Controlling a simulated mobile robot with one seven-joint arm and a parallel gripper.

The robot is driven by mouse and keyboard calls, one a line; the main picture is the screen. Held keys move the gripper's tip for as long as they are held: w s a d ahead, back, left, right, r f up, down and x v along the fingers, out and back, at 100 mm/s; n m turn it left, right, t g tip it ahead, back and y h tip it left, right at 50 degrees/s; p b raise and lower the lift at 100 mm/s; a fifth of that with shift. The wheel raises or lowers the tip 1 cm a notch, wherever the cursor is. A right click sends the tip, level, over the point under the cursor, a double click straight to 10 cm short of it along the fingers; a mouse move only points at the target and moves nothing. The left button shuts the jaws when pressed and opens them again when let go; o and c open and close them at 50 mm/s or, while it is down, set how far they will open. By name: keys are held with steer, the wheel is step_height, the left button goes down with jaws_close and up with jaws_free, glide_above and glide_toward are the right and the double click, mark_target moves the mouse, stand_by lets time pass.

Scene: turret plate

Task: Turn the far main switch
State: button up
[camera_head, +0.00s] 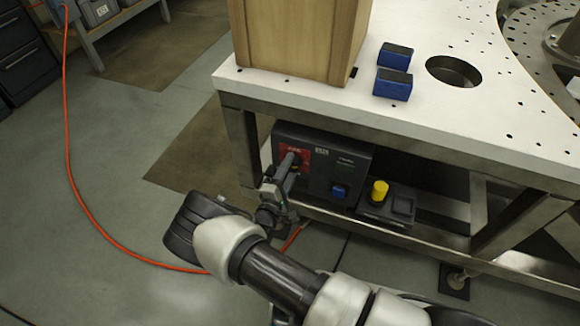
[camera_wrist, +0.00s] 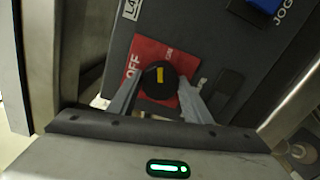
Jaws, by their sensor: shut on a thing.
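The main switch is a round black knob with a yellow mark (camera_wrist: 159,78) on a red plate with OFF lettering (camera_wrist: 150,52), seen in the wrist view. In the head view the red plate (camera_head: 296,155) sits at the left of the dark control box (camera_head: 345,160) under the white table. My gripper (camera_wrist: 155,98) is shut on the knob, one finger on each side of it. In the head view my gripper (camera_head: 287,170) reaches the box from the front left and hides most of the knob.
A yellow button (camera_head: 379,190) stands on a small dark box right of the control box, which also has a blue button (camera_head: 339,191). A table leg (camera_head: 243,150) is close left of my gripper. A wooden box and blue blocks (camera_head: 393,84) stand on the tabletop. An orange cable (camera_head: 75,195) crosses the floor.

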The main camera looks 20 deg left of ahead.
steer(key=shift+m+p, duration=0.45)
steer(key=shift+m, duration=1.65)
steer(key=o, duration=1.1)
steer(key=shift+c, duration=0.2)
steer(key=s+a+p, duration=0.1)
steer(key=s, duration=1.6)
steer(key=shift+s+a, duration=0.15)
steer(key=shift+s, duration=0.1)
steer(key=shift+r, duration=0.1)
